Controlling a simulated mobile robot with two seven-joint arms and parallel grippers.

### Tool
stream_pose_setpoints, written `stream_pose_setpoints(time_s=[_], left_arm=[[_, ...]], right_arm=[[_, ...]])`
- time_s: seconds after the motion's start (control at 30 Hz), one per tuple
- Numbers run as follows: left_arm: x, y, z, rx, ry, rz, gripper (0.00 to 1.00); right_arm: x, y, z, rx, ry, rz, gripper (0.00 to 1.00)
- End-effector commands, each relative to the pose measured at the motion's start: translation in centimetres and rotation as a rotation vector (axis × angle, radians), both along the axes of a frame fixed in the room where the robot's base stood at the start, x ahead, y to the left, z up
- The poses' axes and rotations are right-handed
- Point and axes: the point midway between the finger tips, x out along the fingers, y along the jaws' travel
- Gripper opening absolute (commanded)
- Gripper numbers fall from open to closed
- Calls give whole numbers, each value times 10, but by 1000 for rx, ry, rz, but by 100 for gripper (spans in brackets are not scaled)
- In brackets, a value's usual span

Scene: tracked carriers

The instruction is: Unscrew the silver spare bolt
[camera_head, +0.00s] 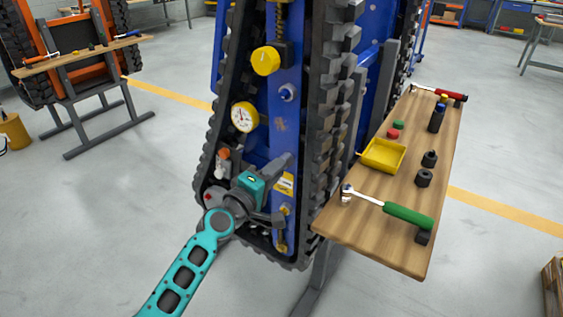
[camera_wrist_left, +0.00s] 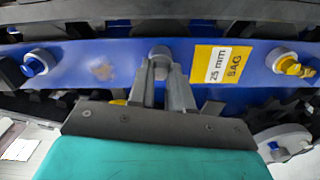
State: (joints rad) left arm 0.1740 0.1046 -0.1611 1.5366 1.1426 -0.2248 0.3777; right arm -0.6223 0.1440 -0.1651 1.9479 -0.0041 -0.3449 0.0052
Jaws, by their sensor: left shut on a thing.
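The silver spare bolt (camera_wrist_left: 160,53) sits in the blue side plate of the tracked carrier, between a blue bolt (camera_wrist_left: 38,64) and the yellow "25 mm SAG" label (camera_wrist_left: 222,64) in the left wrist view. My left gripper (camera_wrist_left: 161,72) is shut on it, one grey finger on each side of the head. In the head view my left gripper (camera_head: 288,158) reaches the same blue plate (camera_head: 285,125), and its fingers hide the bolt. The blue bolt also shows above the gripper in the head view (camera_head: 288,93). My right gripper is not in view.
Black tracks (camera_head: 325,120) flank the plate closely. A yellow knob (camera_head: 266,61), a round gauge (camera_head: 244,117) and yellow bolts (camera_head: 282,247) are nearby. On the right, a wooden shelf (camera_head: 375,235) holds a yellow tray (camera_head: 383,155), a green-handled wrench (camera_head: 408,215) and several small parts.

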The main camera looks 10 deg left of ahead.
Motion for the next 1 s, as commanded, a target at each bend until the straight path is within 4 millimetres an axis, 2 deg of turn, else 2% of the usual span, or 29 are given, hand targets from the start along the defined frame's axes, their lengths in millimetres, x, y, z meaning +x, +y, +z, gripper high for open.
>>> stream_pose_setpoints(time_s=[0.1, 0.2, 0.47, 0.57, 0.83, 1.0], left_arm=[[0, -1, 2, -211, 76, 0, 0], [0, 0, 1, -296, 109, -1, 0], [0, 0, 0, -307, 112, -1, 0], [0, -1, 1, -360, 131, -1, 0], [0, -1, 5, -934, 338, 0, 0], [0, -1, 2, -1104, 400, -2, 0]], right_arm=[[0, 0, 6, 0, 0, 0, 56], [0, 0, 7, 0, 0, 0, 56], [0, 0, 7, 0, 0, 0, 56], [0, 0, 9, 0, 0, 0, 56], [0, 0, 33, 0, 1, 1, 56], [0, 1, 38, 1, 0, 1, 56]])
